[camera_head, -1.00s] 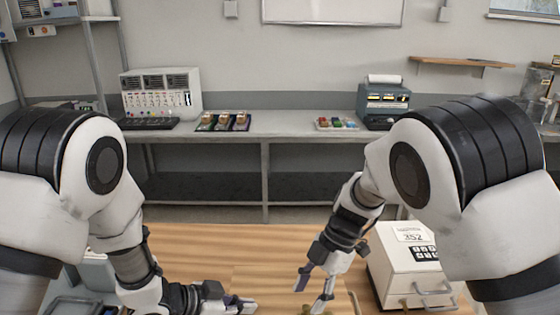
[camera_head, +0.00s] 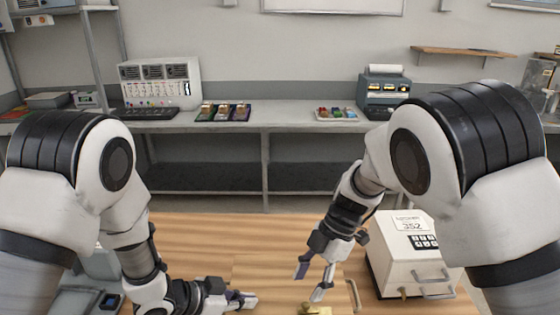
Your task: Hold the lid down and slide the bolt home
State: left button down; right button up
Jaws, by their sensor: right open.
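My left gripper (camera_head: 243,299) reaches in low over the wooden surface at the bottom middle, its fingers close together; I cannot tell whether they are shut or whether they touch the wood. My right gripper (camera_head: 309,282) is open and empty, fingers pointing down above a yellow, brass-coloured piece (camera_head: 315,310), which may be the bolt and is cut off by the bottom edge. A thin brass-coloured bar (camera_head: 354,296) stands just to its right. A faint seam in the wood (camera_head: 270,265) may be the lid's edge; I cannot make out the lid clearly.
A white box (camera_head: 392,250) with a "352" label, keypad and metal handles stands to the right, near my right arm. A grey bench (camera_head: 270,122) with devices and small trays runs along the back wall. The wood between my arms is clear.

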aim_at(307, 304)
jog(key=shift+f, duration=0.15)
jog(key=shift+s+f, duration=0.2)
jog(key=shift+f, duration=0.55)
jog(key=shift+s+f, duration=0.15)
jog(key=shift+f, duration=0.55)
jog(key=shift+s+f, duration=0.2)
jog(key=shift+f, duration=0.55)
grip_shut()
